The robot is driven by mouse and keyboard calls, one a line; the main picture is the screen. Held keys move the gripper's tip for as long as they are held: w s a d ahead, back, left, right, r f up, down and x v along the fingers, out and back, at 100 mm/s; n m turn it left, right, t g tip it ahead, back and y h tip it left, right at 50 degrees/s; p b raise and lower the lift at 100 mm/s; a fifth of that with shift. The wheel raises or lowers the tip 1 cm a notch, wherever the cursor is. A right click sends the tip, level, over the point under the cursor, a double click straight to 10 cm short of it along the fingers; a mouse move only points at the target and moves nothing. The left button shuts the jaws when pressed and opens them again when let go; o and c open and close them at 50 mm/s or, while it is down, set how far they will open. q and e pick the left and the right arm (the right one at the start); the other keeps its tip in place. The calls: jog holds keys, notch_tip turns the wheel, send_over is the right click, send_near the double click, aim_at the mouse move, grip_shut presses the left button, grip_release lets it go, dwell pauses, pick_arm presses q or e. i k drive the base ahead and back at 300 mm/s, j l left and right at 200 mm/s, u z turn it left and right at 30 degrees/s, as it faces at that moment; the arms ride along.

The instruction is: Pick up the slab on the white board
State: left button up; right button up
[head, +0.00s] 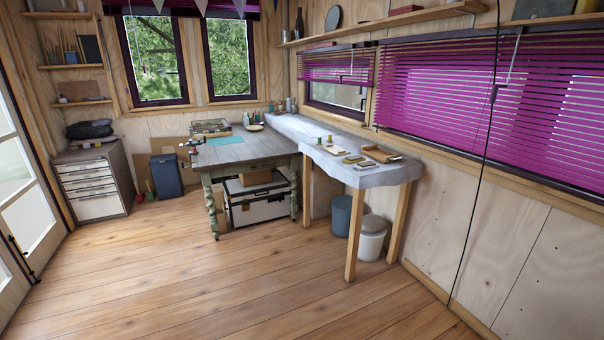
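A pale board (336,150) lies on the grey-topped bench along the right wall, far from me. It is too small to tell clearly whether a slab lies on it. Just in front of it on the bench are two small flat dark-yellowish pieces, one (352,159) nearer the board and one (367,164) nearer the bench's front end. A brown wooden tray (380,153) lies to their right. Neither of my grippers is in view.
The wooden floor (220,285) before me is wide and clear. A table with green legs (236,152) adjoins the bench at the back. A blue bin (341,215) and a white bin (372,240) stand under the bench. A drawer cabinet (92,185) stands at left.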

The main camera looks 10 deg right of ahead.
aim_at(368, 165)
jog(key=i+z, duration=0.3)
jog(key=i, duration=0.15)
jog(key=i+z, duration=0.3)
jog(key=i, duration=0.15)
jog(key=i+z, duration=0.35)
jog(key=i, duration=0.7)
jog(key=i+l+u, duration=0.2)
jog(key=i, duration=0.35)
jog(key=i+l+u, duration=0.25)
jog(key=i+l, duration=0.15)
jog(key=i, duration=0.1)
